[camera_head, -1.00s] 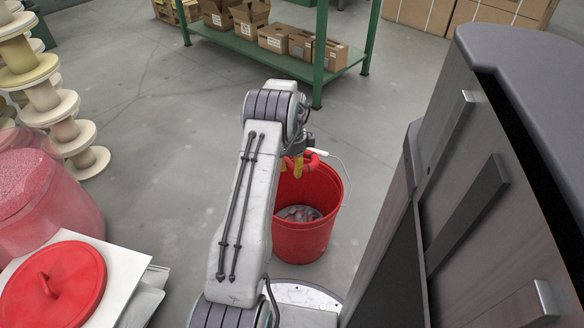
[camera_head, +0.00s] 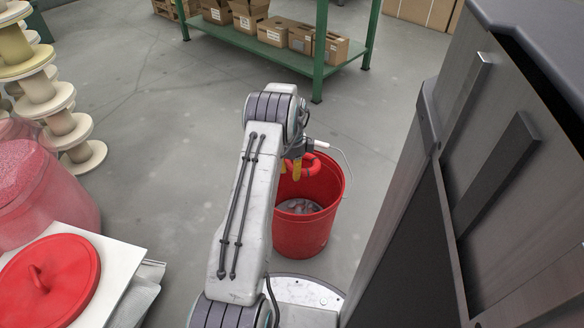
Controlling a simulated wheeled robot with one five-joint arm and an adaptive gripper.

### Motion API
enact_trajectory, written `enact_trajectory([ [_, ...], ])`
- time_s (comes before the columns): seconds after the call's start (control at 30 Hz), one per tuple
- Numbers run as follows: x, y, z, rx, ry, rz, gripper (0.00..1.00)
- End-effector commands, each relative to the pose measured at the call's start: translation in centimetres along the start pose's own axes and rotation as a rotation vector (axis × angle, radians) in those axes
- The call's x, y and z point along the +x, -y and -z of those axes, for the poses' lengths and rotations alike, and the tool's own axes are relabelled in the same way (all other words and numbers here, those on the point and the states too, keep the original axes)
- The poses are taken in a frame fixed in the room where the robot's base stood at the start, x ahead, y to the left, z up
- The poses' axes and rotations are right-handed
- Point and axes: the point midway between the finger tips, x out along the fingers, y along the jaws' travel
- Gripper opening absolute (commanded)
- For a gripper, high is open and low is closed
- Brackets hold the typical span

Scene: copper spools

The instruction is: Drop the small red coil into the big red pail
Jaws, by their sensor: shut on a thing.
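The big red pail (camera_head: 298,238) stands open and upright in front of me, its thin white handle leaning over the right rim. Some greyish-brown contents (camera_head: 299,206) lie at its bottom. My gripper (camera_head: 297,170) is at the end of my arm over the far part of the pail's mouth. Its yellow fingers are shut on the small red coil (camera_head: 307,170), a ring that hangs at the pail's opening. My arm partly hides the gripper and the pail's left side. I cannot tell whether the coil touches the rim.
A green shelf (camera_head: 268,62) with several cardboard boxes stands behind. Stacked cream spools (camera_head: 62,124) are at the left, above a pink translucent container (camera_head: 45,198) and a red lid (camera_head: 52,285). A tall grey cabinet (camera_head: 500,220) closes off the right. Floor between is clear.

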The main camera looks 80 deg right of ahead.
Motion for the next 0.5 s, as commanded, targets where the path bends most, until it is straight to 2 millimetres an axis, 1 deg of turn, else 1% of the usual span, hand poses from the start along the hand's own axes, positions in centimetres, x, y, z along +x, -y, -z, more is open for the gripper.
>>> enact_trajectory([
  [0.27,0.08,0.07,-0.04,0.000,0.001,0.002,0.00],
  [0.3,0.08,0.07,-0.04,0.000,0.001,0.002,0.37],
  [0.5,0.10,0.04,-0.02,0.000,0.001,0.001,0.55],
])
